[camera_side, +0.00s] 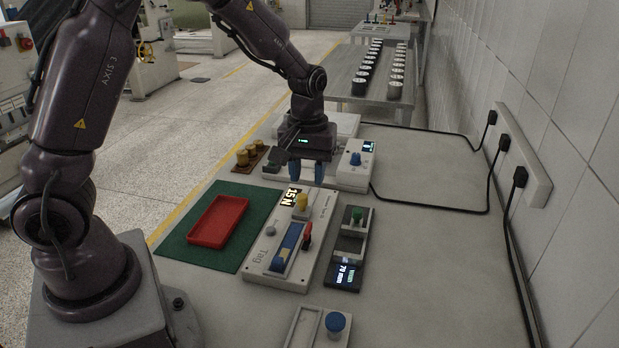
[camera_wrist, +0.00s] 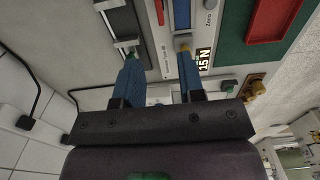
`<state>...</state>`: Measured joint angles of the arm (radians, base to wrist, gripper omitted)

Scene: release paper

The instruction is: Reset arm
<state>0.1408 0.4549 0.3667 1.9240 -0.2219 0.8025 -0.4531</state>
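My gripper (camera_side: 306,172) hangs fingers-down above the table, in front of the white device at the back and behind the white tester. Its two blue fingers are apart, with nothing visible between them. In the wrist view my gripper (camera_wrist: 158,60) also shows its blue fingers spread. The white tester (camera_side: 262,245), marked "Tag", carries a blue strip (camera_side: 287,246), a red lever (camera_side: 307,236), a yellow knob (camera_side: 301,203) and a lit "15 N" display (camera_side: 293,197). The side view does not make clear how high the fingertips are.
A red tray (camera_side: 218,221) lies on a green mat (camera_side: 178,246) at left. Brass weights (camera_side: 249,155) stand behind it. A dark gauge (camera_side: 343,276) with a green knob is right of the tester; a blue-knob device (camera_side: 335,325) is in front. The right tabletop is clear except for cables.

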